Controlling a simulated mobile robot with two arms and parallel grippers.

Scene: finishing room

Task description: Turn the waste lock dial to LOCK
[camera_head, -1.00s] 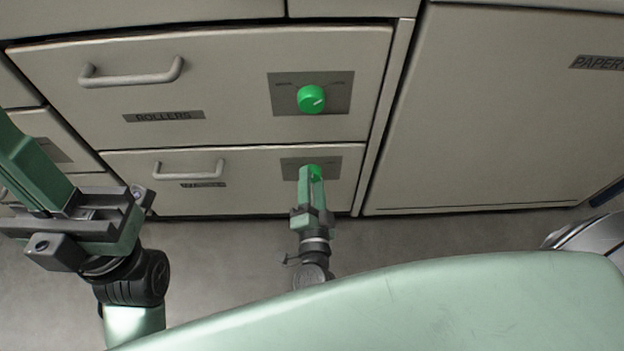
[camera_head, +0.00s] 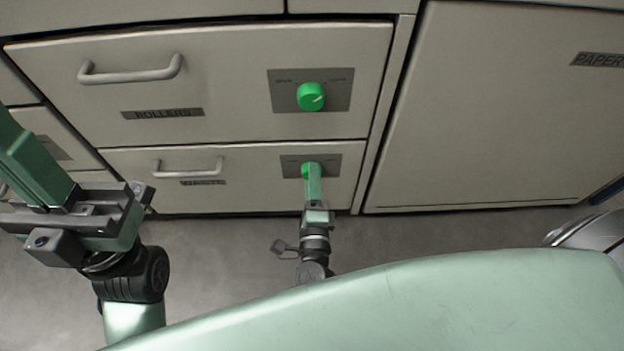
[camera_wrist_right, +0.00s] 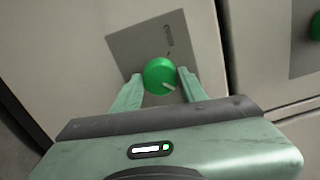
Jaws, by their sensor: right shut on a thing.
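The green waste lock dial (camera_head: 306,169) sits on a grey plate (camera_head: 330,161) on the lower drawer, labelled WASTE (camera_head: 203,182). My right gripper (camera_head: 311,178) is shut on this dial and hides most of it in the head view. In the right wrist view the dial (camera_wrist_right: 159,77) lies between the two fingers, its white mark pointing to the picture's lower right. Lettering on the plate is too small to read. My left gripper (camera_head: 80,222) is at the left, away from the dial; its fingertips are not visible.
Above is the ROLLERS drawer (camera_head: 220,60) with its own green dial (camera_head: 311,97) and a bar handle (camera_head: 130,74). The waste drawer's handle (camera_head: 188,168) is left of my right gripper. A PAPER cabinet door (camera_head: 490,120) is at the right. Grey floor lies below.

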